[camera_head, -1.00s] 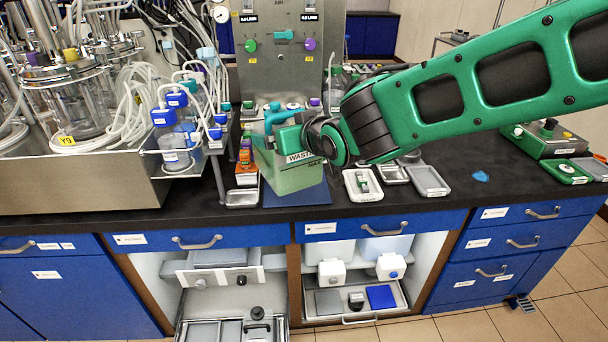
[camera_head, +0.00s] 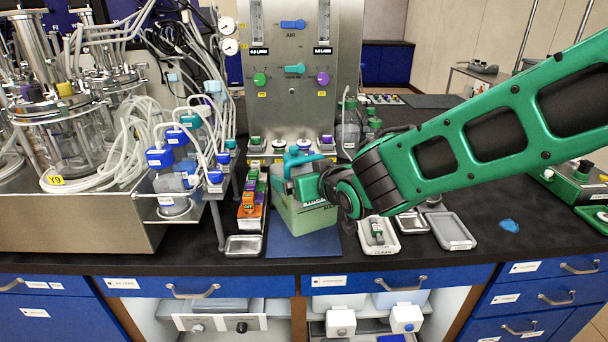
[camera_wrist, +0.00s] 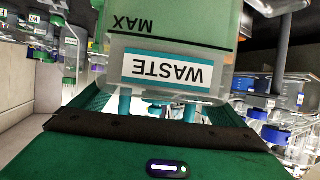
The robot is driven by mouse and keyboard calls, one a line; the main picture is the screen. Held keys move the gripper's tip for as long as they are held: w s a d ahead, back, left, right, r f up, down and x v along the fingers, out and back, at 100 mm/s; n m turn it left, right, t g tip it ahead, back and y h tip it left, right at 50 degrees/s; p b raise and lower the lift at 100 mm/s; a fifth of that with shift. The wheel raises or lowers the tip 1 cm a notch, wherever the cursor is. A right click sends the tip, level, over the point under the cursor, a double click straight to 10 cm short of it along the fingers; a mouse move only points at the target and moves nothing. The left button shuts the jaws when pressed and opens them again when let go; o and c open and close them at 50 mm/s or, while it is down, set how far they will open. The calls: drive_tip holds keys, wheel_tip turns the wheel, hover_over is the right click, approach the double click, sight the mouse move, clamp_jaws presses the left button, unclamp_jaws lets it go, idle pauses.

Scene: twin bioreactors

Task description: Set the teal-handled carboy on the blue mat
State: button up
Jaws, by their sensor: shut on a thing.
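The carboy (camera_head: 311,218) is a translucent green container with a teal handle (camera_head: 304,157) on top. In the head view it is upright over the back part of the blue mat (camera_head: 290,246). I cannot tell whether its base touches the mat. My gripper (camera_head: 297,170) is at the carboy's top, shut on the teal handle; the fingertips are mostly hidden. In the wrist view the carboy (camera_wrist: 175,32) fills the upper middle, with its WASTE label and MAX line upside down.
A small metal tray (camera_head: 244,246) and a rack of orange and purple items (camera_head: 251,207) stand left of the mat. The steel gas panel (camera_head: 290,85) stands behind.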

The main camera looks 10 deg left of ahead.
drive_tip(key=shift+f, duration=2.55)
drive_tip(key=o, duration=1.8)
drive_tip(key=shift+f, duration=0.15)
drive_tip(key=shift+c, duration=0.2)
drive_tip(key=v, duration=1.2)
